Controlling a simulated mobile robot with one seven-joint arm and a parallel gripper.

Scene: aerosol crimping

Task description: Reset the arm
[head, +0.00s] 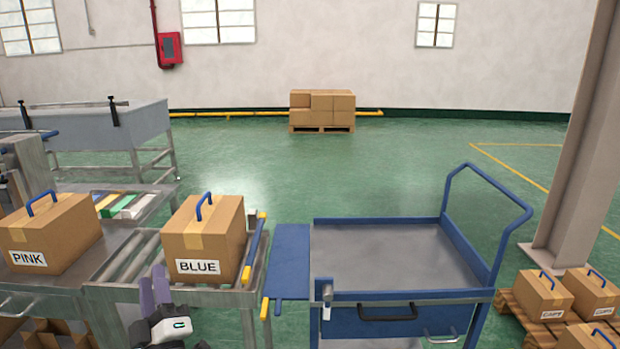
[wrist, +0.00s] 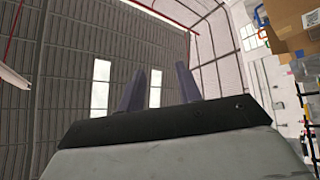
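My gripper (head: 162,285) shows at the bottom of the head view, in front of the roller conveyor and below the box marked BLUE (head: 200,238). Its two purple-grey fingers point up. In the wrist view my gripper (wrist: 158,90) has its fingers spread apart with nothing between them, against the ceiling. It is open and empty and does not appear to touch the box. Much of the arm is out of view.
A box marked PINK (head: 60,232) stands on the left table. A blue cart (head: 390,255) with an empty top stands right of the conveyor (head: 135,258). Boxes marked CAPS (head: 545,297) sit on a pallet at the lower right.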

